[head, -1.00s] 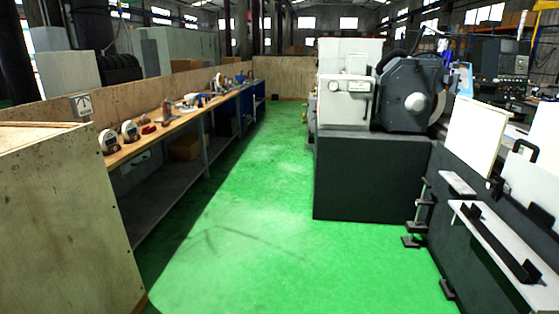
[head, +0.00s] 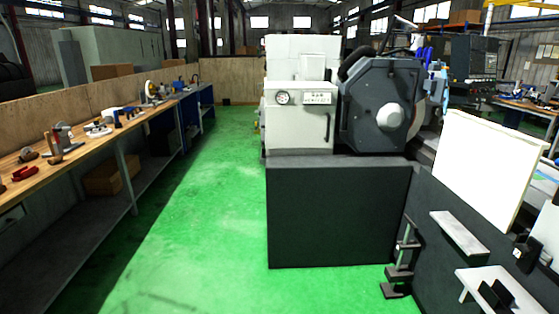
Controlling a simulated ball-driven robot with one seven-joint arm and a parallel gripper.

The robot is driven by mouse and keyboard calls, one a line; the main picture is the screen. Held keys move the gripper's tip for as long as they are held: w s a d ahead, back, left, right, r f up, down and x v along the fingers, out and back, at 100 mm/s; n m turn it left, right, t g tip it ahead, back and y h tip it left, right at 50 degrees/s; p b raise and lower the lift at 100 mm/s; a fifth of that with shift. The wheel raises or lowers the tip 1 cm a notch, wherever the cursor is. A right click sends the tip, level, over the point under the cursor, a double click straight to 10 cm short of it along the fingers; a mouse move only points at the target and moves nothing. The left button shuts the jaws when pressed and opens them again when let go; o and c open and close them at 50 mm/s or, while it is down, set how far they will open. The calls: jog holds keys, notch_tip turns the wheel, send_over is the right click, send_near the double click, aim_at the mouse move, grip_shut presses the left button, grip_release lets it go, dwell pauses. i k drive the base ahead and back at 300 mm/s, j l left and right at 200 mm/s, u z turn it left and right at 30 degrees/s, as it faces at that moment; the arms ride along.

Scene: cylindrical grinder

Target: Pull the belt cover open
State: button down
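The cylindrical grinder stands on a black base (head: 335,212) ahead in the head view. On the left of the base is a white cabinet (head: 298,133) with a round gauge, a small panel and a dark vertical handle (head: 328,128) on its front; this front looks shut. A dark grey wheel housing (head: 378,105) is to its right. A pale upright panel (head: 490,167) stands at the right. I cannot tell for certain which of these parts is the belt cover. My gripper is not in view.
The green floor (head: 215,215) is clear up to the machine. A long wooden workbench (head: 125,128) with tools runs along the left. Dark clamp-like feet (head: 400,270) stick out at the base's lower right, near light shelves (head: 460,232).

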aim_at(288, 127)
jog(key=i, duration=2.7)
